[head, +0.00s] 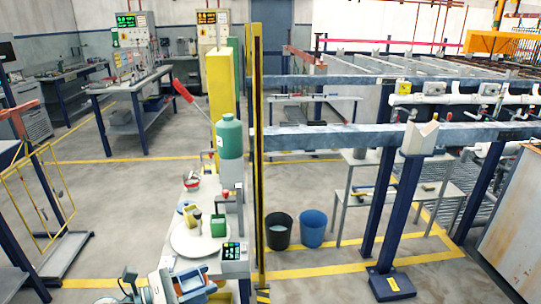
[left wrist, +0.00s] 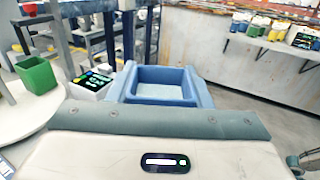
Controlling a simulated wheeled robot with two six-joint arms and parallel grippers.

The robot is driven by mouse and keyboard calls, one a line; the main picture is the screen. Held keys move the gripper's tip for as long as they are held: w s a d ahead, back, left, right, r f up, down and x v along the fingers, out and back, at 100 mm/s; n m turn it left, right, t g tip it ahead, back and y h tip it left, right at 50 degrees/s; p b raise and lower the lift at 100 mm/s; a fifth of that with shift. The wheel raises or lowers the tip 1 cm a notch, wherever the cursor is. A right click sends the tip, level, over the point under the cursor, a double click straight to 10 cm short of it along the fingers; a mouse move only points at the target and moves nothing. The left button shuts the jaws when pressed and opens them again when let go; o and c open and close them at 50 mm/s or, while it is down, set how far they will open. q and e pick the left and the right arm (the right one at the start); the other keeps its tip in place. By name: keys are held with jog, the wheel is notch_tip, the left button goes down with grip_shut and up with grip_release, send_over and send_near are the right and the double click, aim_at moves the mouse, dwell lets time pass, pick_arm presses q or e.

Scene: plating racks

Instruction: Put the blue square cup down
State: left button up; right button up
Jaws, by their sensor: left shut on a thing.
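The blue square cup (left wrist: 161,92) is in the middle of the left wrist view, with its open top showing and its inside empty. My left gripper (head: 178,285) is at the bottom of the head view, in front of the near end of the narrow white table (head: 213,187). It is shut on the blue square cup. In the left wrist view the gripper body fills the bottom, and the cup is just beyond it. What lies under the cup is hidden. My right gripper is not in view.
A round white board (head: 186,245) holds a green square cup (head: 218,228) and yellow containers (head: 188,215). A small display box (head: 235,257) stands beside it at the table's near corner. A green-topped bottle (head: 229,138) rises behind. Black (head: 278,232) and blue (head: 313,230) buckets stand on the floor.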

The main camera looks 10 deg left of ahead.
pick_arm(q)
jog(key=w+a+n+t+y, duration=0.2)
jog(key=w+a, duration=0.3)
jog(key=a, duration=0.3)
jog(key=w+a+f+n+t+y, duration=0.1)
jog(key=w+a+y, duration=0.3)
jog(key=a, duration=0.5)
jog(key=w+a+f+n+t+y, duration=0.1)
jog(key=w+a+n+t+y, duration=0.1)
jog(key=w+a, duration=0.4)
jog(key=a+n+t, duration=0.1)
jog(key=a+n, duration=0.1)
jog(key=a, duration=0.1)
jog(key=shift+f+y, duration=0.15)
jog(key=shift+y, duration=0.25)
jog(key=shift+w, duration=0.1)
